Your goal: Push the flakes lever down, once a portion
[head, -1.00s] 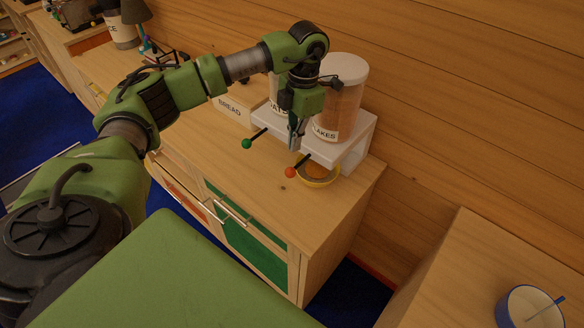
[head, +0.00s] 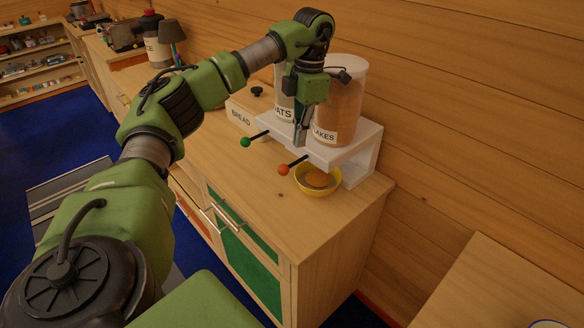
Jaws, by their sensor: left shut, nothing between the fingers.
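The flakes canister (head: 340,105), clear with a pale lid and brown flakes, stands on the white dispenser stand (head: 361,155). The flakes lever (head: 284,169), with an orange ball end, sticks out from the stand's front. A yellow bowl (head: 331,188) with some brown contents sits below, partly under the stand. The oats canister (head: 284,97) is half hidden behind my gripper. Its lever (head: 247,142) has a green ball. My left gripper (head: 300,142) is shut and empty, pointing down in front of the canisters, above and between the two levers. My right gripper is out of view.
A bread box (head: 240,118) with a dark knob stands left of the dispenser. The cabinet top (head: 250,185) in front of the levers is clear. Another wooden surface (head: 480,285) is at the lower right.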

